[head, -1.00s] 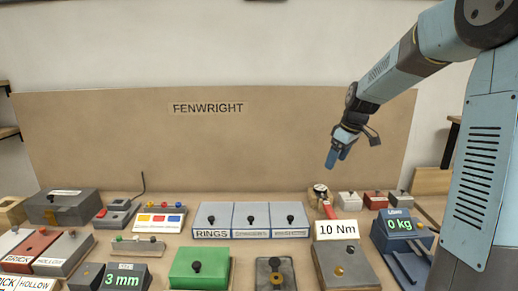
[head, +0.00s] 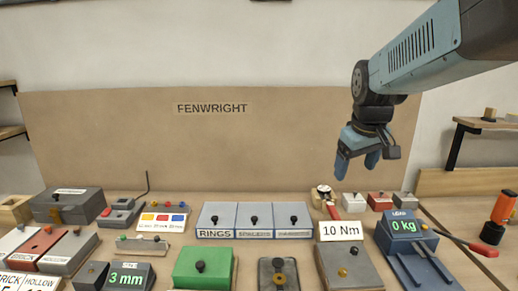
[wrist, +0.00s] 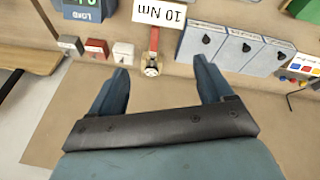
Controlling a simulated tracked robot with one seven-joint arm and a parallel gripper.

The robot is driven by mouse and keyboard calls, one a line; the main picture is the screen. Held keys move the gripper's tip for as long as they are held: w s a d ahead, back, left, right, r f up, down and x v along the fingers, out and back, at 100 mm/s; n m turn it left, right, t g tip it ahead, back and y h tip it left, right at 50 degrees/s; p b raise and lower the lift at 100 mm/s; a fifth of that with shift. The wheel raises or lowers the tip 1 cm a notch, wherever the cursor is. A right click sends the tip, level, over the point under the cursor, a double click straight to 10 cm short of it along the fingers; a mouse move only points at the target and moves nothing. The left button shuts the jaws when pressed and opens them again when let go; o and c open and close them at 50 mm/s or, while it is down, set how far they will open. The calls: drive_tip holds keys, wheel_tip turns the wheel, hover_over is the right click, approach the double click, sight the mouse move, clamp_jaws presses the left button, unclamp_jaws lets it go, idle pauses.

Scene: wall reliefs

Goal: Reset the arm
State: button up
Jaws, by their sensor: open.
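My arm reaches in from the upper right of the head view. My gripper (head: 358,175) hangs in the air, fingers pointing down, in front of the right part of the brown backboard (head: 230,145). Its two blue fingers are apart with nothing between them. In the wrist view the open gripper (wrist: 160,80) also shows empty, with the bench well beyond its fingertips. A red-handled tool with a round gauge (wrist: 152,66) lies on the bench, seen between the fingers. It also shows in the head view (head: 328,203).
Below stand the 10 Nm box (head: 349,265), the 0 kg scale (head: 412,248), the RINGS boxes (head: 215,219), a green box (head: 203,270) and several small lidded boxes (head: 380,201). An orange-handled screwdriver (head: 499,215) is at the right. The air before the backboard is clear.

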drive_tip(key=s+d+m+t, duration=0.1)
drive_tip(key=s+m, duration=0.2)
drive_tip(key=s, duration=1)
drive_tip(key=shift+s+f+m+y, duration=0.25)
drive_tip(key=shift+f+m+y, duration=0.05)
drive_tip(key=shift+f+m, duration=0.15)
